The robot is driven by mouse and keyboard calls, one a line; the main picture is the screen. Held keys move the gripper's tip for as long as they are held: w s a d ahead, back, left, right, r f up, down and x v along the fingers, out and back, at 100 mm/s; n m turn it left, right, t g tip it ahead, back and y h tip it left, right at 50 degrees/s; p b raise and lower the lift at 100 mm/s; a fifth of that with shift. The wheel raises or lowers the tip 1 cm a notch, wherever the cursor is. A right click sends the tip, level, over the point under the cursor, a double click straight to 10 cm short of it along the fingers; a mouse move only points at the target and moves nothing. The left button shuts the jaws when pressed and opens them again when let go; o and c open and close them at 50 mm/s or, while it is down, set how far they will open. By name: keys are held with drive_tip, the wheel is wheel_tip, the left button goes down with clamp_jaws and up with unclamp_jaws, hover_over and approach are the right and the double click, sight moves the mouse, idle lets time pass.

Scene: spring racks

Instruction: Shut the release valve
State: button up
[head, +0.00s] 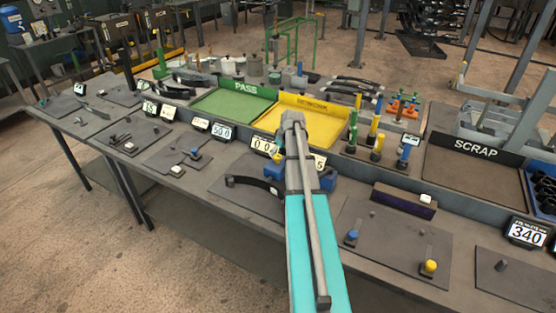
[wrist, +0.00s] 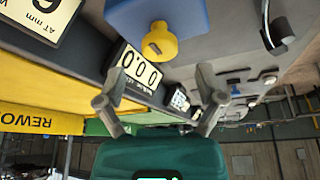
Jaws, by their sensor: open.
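A yellow knob (wrist: 160,43) sticks out of a blue block (wrist: 158,15) at the top of the wrist view; it looks like the release valve. In the head view the blue block (head: 328,180) is partly hidden behind my arm, and a bit of the yellow knob (head: 277,155) shows left of the arm. My gripper (wrist: 160,72) is open and empty. Its fingers are spread to either side of the knob in the picture, apart from it. I cannot tell the exact distance. In the head view my gripper is not clear behind the arm.
A digital display (wrist: 139,73) reading 0.0 stands close to the block. Behind it are a yellow rework tray (head: 310,120) and a green PASS tray (head: 235,105). A black curved part (head: 255,184) lies on a mat left of my arm. A SCRAP bin (head: 470,175) is at right.

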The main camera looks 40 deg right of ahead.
sight(277, 155)
drive_tip(key=shift+b+x, duration=1.25)
drive_tip(key=shift+x, duration=0.45)
drive_tip(key=shift+c, duration=0.3)
drive_tip(key=c, duration=1.1)
